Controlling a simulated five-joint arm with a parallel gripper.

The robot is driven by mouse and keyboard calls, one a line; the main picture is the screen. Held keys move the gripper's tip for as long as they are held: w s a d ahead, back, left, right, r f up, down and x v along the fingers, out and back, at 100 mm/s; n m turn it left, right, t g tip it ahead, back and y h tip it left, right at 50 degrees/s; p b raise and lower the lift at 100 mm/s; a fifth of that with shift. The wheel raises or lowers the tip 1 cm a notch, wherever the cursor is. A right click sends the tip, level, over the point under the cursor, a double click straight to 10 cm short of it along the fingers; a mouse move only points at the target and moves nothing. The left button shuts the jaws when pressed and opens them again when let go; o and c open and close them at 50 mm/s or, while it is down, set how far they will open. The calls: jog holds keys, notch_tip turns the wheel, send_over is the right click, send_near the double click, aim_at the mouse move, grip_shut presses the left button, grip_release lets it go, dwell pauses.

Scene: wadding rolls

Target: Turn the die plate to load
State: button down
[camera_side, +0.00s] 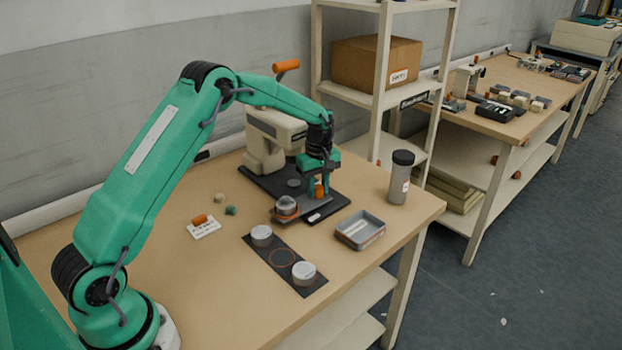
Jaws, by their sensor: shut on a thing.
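A cream press (262,140) stands on a dark base plate (262,181) at the back of the table. The die plate (300,214) lies low at the front of this base and carries a round grey die (286,205) on its left part. My gripper (319,193) points down over the right part of the die plate. It is shut on a small orange grip (319,189) there. The fingers partly hide the grip and the plate's far side. The press's orange lever handle (286,66) is raised above my arm.
A black strip (265,256) with two pale round pots (304,273) lies in front. A grey metal tray (360,230) and a dark-capped bottle (400,177) stand to the right. A white card (204,228) and small lumps (231,210) lie left.

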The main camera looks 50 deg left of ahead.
jog(key=shift+w+r+n, duration=0.1)
jog(key=shift+r+n, duration=0.05)
jog(key=shift+n, duration=0.35)
jog(key=c, duration=1.1)
grip_release()
jog(key=shift+r, duration=3.8)
jog(key=shift+r, duration=0.1)
